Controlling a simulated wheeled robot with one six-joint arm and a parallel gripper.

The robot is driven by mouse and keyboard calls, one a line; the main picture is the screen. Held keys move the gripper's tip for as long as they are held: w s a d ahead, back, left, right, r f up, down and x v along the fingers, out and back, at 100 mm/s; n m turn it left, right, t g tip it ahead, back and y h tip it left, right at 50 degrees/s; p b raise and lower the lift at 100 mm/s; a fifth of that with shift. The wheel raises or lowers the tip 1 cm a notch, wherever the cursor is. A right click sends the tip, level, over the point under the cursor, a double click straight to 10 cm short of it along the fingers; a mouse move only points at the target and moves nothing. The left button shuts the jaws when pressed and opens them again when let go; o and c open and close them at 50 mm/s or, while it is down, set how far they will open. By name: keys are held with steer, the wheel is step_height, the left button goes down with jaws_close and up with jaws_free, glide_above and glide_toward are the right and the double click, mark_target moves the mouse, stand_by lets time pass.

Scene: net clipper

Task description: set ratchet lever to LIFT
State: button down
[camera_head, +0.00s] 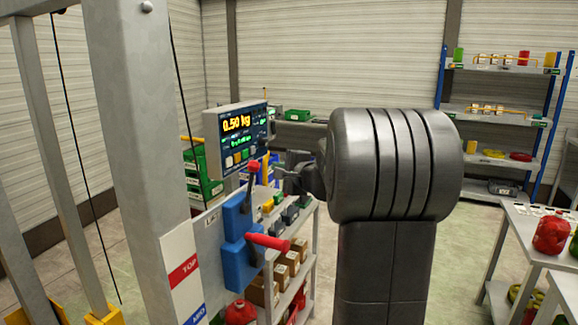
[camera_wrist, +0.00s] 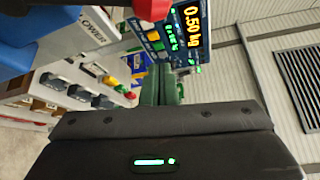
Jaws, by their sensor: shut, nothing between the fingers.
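A dark lever with a red knob (camera_head: 253,166) rises from an upper blue housing (camera_head: 236,215) on the panel beside the grey post. A thicker red handle (camera_head: 268,241) sticks out to the right from the lower blue housing (camera_head: 236,262). My gripper (camera_head: 282,175) is shut and empty, just right of the red knob, with a small visible gap. In the wrist view the red knob (camera_wrist: 152,9) is at the top edge, beyond my gripper's dark body. A panel label there reads "LOWER" (camera_wrist: 95,22). The lever's exact setting is hard to tell.
A display (camera_head: 238,135) reading 0.50 kg stands just above and behind the lever. The grey post (camera_head: 140,120) bounds the left. A shelf with boxes (camera_head: 285,265) lies below, and a table (camera_head: 535,235) stands at right.

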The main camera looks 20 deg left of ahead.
mark_target(250, 187)
steer(key=s+a, duration=0.1)
steer(key=s+a+p, duration=0.1)
steer(key=shift+s+a+r+p, duration=0.25)
steer(key=shift+s+r+p, duration=0.05)
steer(key=shift+s, duration=0.05)
steer(key=shift+s+b, duration=0.2)
steer(key=shift+b, duration=0.55)
